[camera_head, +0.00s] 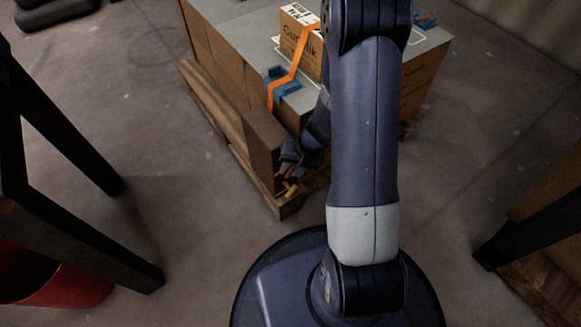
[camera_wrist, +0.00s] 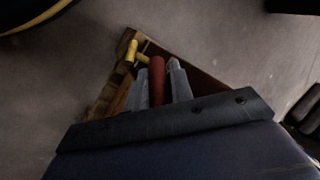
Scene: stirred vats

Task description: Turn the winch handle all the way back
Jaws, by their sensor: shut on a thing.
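The winch handle shows as a dark red grip (camera_wrist: 157,82) in the wrist view, with a yellow part (camera_wrist: 132,50) just beyond it. My gripper (camera_wrist: 160,84) has one grey finger on each side of the red grip and is shut on it. In the head view my gripper (camera_head: 289,166) is low at the near corner of the loaded pallet, with small red and yellow bits (camera_head: 291,188) of the handle at its fingers. The winch body is mostly hidden by my arm and gripper.
The wooden pallet (camera_head: 228,132) carries a grey-topped load with a printed carton (camera_head: 298,32), an orange strap (camera_head: 289,76) and a blue fitting (camera_head: 283,83). A black frame (camera_head: 75,140) and red tub (camera_head: 70,290) stand at left. Another pallet (camera_head: 540,280) lies right. Floor between is clear.

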